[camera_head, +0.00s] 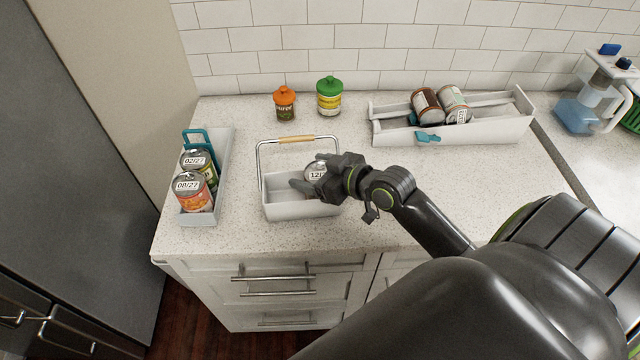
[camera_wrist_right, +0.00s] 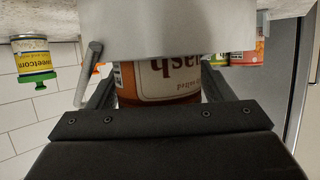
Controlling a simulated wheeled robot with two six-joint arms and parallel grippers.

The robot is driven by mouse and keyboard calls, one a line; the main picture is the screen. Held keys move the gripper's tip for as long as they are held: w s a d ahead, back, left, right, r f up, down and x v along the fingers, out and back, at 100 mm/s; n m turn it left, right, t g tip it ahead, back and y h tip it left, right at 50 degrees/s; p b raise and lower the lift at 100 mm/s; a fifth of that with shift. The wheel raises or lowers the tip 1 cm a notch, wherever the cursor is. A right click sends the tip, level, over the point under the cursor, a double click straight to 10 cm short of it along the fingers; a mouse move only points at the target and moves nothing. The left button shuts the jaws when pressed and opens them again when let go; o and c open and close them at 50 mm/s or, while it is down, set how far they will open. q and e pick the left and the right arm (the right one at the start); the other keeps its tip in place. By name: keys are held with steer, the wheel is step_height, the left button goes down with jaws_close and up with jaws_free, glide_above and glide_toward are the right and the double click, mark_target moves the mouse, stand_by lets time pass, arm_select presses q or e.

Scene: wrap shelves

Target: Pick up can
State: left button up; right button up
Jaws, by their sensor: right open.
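A can (camera_head: 314,169) with a pale top and a date starting "12" stands in a white caddy (camera_head: 302,209) with a wire handle and wooden grip. My right gripper (camera_head: 312,174) is open, reaching in from the right, with its fingers at the two sides of this can. In the right wrist view the can (camera_wrist_right: 165,84) shows an upside-down orange and cream label between the fingers. A grey curved surface covers its other part there. I cannot tell whether the fingers touch it. My left gripper is not in view.
Two cans (camera_head: 193,192) stand in a narrow tray (camera_head: 224,160) on the left. An orange-lidded jar (camera_head: 285,104) and a green-lidded jar (camera_head: 329,97) stand behind. A long tray (camera_head: 490,133) at back right holds two lying cans. The caddy handle (camera_head: 260,165) arches close by my gripper.

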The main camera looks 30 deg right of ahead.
steer(key=shift+c, duration=0.4)
steer(key=c, duration=0.9)
